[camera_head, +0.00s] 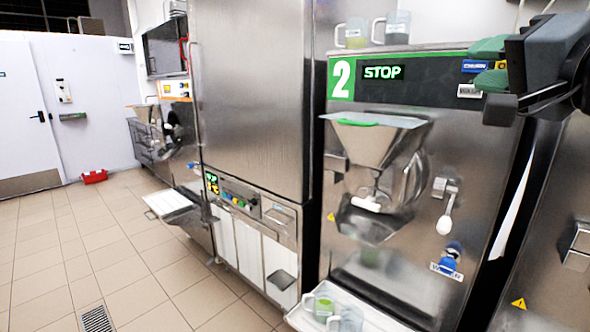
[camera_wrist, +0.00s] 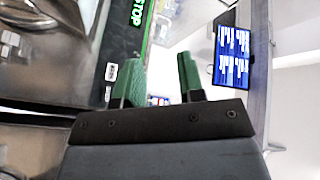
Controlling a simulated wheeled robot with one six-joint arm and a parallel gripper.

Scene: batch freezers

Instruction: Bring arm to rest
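My gripper (camera_head: 489,64) is at the upper right of the head view, in front of the top panel of batch freezer number 2 (camera_head: 470,150). Its two green fingers stand apart with nothing between them. In the wrist view the fingers of my gripper (camera_wrist: 158,82) also show a clear gap. The wrist view is turned on its side, with the freezer's STOP display (camera_wrist: 138,14) at the upper left. Part of my arm shows at the right edge of the head view.
Clear measuring jugs (camera_head: 392,28) stand on top of the freezer. A tray with cups (camera_head: 335,316) is below its spout. A steel cabinet (camera_head: 250,90) stands to the left.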

